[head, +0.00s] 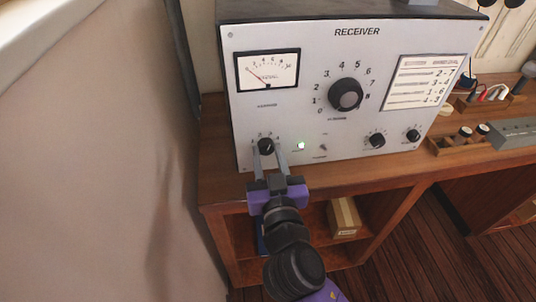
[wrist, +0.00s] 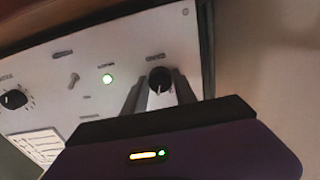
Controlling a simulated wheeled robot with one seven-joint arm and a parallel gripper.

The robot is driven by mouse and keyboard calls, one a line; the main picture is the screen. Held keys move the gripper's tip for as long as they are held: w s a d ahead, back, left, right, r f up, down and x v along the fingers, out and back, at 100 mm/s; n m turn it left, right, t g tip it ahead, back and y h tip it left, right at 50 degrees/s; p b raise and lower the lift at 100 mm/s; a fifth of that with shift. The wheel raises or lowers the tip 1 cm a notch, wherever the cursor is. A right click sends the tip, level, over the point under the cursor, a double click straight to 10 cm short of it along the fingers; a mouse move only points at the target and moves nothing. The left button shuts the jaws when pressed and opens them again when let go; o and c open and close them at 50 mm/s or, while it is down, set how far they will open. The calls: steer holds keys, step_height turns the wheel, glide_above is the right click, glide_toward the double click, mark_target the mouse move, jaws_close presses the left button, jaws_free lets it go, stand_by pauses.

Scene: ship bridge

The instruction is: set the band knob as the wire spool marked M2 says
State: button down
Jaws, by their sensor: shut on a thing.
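The grey receiver (head: 300,115) stands on a wooden desk. My gripper (head: 267,155) is shut on a small black knob (head: 265,145) at its lower left, one finger on each side. The wrist view also shows this knob (wrist: 159,79) between the fingers, with a pale pointer line. Its label is too small to read. A large black knob (head: 345,94) with a numbered dial sits at the panel's middle. Two small round items, perhaps spools (head: 465,132), stand in a wooden tray at right; I cannot read any M2 mark.
A green lamp (head: 301,145) and a toggle switch (head: 323,148) are right of the held knob. Two more knobs (head: 376,140) (head: 413,135) are at lower right. A card (head: 423,82) with number pairs is above them. A wall (head: 90,150) stands close at left.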

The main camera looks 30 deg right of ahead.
steer(key=n, duration=0.4)
steer(key=shift+d+n, duration=0.1)
steer(key=shift+n, duration=0.2)
steer(key=shift+n+p, duration=0.75)
steer(key=shift+n, duration=1.35)
steer(key=c, duration=1)
jaws_free()
